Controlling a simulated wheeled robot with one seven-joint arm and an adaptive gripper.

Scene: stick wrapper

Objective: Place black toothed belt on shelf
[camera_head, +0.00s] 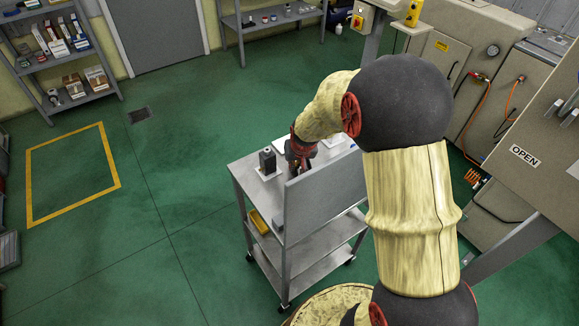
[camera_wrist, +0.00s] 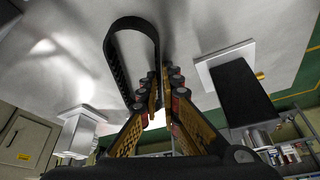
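The black toothed belt (camera_wrist: 117,48) shows in the wrist view as a narrow upright loop, teeth on its inner face, over a grey metal surface. My gripper (camera_wrist: 163,80) has its fingertips close together, with the right strand of the belt between them; it looks shut on that strand. The lower end of the loop is hidden behind the left finger. In the head view my gripper (camera_head: 300,165) is over the top of a grey wheeled cart (camera_head: 243,173), and the belt cannot be made out there. A grey shelf unit (camera_head: 100,95) stands at the upper left.
A black block (camera_head: 267,160) on a white base stands on the cart left of my gripper. A white block (camera_wrist: 83,128) shows in the wrist view. The cart's upright panel (camera_head: 325,195) is near my gripper. Another shelf (camera_head: 262,22) is at the back. Green floor left is clear.

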